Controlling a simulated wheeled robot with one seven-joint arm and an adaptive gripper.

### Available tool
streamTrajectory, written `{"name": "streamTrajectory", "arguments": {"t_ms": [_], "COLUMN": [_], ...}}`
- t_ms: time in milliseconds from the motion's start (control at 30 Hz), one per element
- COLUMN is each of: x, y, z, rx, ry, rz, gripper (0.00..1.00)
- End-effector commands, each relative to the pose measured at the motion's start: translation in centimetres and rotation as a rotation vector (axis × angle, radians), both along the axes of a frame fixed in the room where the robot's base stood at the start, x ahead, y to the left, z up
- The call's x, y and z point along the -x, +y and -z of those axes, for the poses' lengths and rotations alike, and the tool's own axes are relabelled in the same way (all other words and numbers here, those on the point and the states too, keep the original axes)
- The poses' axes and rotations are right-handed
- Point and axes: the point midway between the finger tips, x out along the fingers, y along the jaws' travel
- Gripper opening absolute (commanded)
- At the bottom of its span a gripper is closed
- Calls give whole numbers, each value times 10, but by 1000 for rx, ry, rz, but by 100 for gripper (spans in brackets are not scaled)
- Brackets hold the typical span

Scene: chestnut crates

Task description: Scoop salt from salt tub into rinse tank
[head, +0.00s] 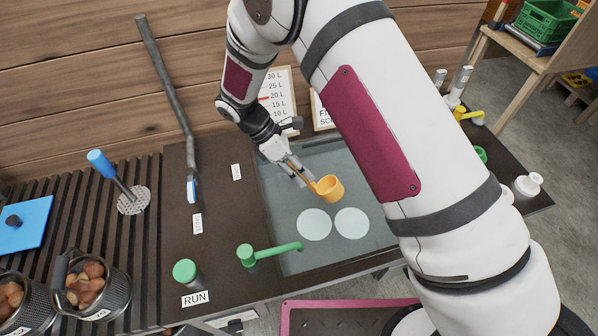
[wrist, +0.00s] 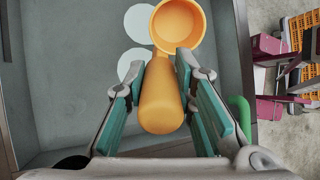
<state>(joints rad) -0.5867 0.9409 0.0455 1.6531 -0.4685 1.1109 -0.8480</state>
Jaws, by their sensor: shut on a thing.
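My gripper (head: 299,174) is shut on the handle of an orange scoop (head: 330,188). In the wrist view my gripper (wrist: 168,75) has a finger on each side of the handle, and the round cup of the scoop (wrist: 178,25) lies beyond the fingertips. The cup's inside looks orange, with no white salt discernible. The scoop is above the rinse tank (head: 285,230), a wide grey basin sunk in the dark counter. Two pale discs show in the tank below it. I cannot make out the salt tub; my arm covers part of the counter's right side.
A green tap (head: 270,254) reaches over the tank's near edge, with a green RUN button (head: 185,271) to its left. Level cards (head: 278,95) stand behind the tank. Baskets of chestnuts (head: 92,285) sit at left. White containers (head: 528,184) stand at right.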

Motion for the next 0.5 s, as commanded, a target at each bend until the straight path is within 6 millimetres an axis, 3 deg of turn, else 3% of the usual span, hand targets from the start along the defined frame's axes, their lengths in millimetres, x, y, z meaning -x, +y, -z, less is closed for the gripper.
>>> {"name": "streamTrajectory", "arguments": {"t_ms": [500], "x": [7], "y": [-14], "z": [-23], "rx": [-271], "ry": [-72], "rz": [6], "gripper": [0]}}
